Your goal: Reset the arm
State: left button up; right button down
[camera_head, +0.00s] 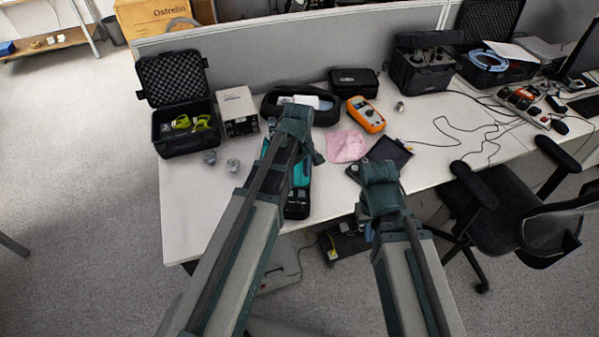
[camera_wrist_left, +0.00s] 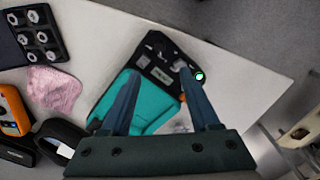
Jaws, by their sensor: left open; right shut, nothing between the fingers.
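My left gripper (camera_wrist_left: 160,102) shows in the left wrist view with its two fingers wide apart and nothing between them. In the head view this case (camera_head: 299,203) is partly covered by my left arm, which hides the left fingers. My right arm reaches to the table's front edge beside the dark tray (camera_head: 391,151). Its gripper fingers are hidden from view.
The white table (camera_head: 192,217) holds a pink cloth (camera_head: 346,146), an orange meter (camera_head: 366,114), a grey box (camera_head: 237,110) and an open black case (camera_head: 183,124) at the left. An office chair (camera_head: 505,210) stands at the right. A partition (camera_head: 290,47) runs behind.

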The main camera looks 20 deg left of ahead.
pick_arm(q)
jog(key=s+d+m+y, duration=0.1)
jog(key=s+d+m, duration=0.9)
jog(key=s+m, duration=0.4)
jog(key=shift+s+d+m, duration=0.2)
jog(key=shift+d+m, duration=0.15)
jog(key=shift+m, duration=0.35)
jog(key=shift+r, duration=0.1)
dwell(0.9)
